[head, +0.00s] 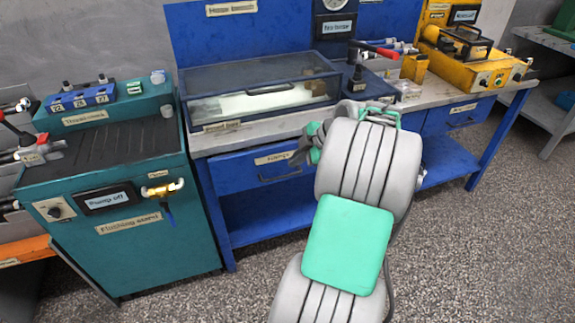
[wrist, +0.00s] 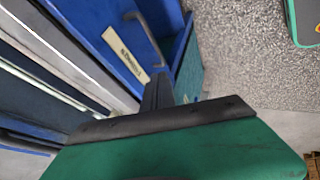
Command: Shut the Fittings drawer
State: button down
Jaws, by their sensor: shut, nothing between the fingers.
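The Fittings drawer (head: 236,174) is the blue left drawer under the bench top, with a pale label and a dark bar handle (head: 280,177). It looks nearly flush with the bench; I cannot tell whether a small gap remains. Its right end is hidden by my arm. My gripper (head: 297,158) is at that right end, mostly hidden in the head view. In the wrist view the gripper (wrist: 158,92) is shut and empty, its dark fingers close to the label end of the blue drawer front (wrist: 105,22). I cannot tell whether they touch.
The bench top (head: 225,138) carries a glass-lidded blue box (head: 260,92). A second blue drawer (head: 440,122) is at the right. A teal flushing stand (head: 150,245) stands close on the left. The speckled floor (head: 480,250) in front is clear at the right.

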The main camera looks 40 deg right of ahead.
jog(key=s+d+f+m+t+h+b, duration=0.1)
jog(key=s+d+f+m+b, duration=0.15)
jog(key=s+f+b, duration=0.35)
jog(key=s+d+f+m+t+h+b, duration=0.15)
jog(key=s+f+m+b, duration=0.25)
jog(key=s, duration=0.4)
jog(key=w+d+r+m+t+h, duration=0.1)
jog(key=w+r+m+t+h, duration=0.15)
jog(key=m, duration=1.15)
jog(key=w+d+r+m+t+h, duration=0.2)
jog(key=w+m, duration=0.1)
jog(key=m, duration=1.1)
jog(key=b+x, duration=0.3)
jog(key=x, duration=1)
jog(key=shift+d, duration=0.2)
jog(key=shift+w+r, duration=0.15)
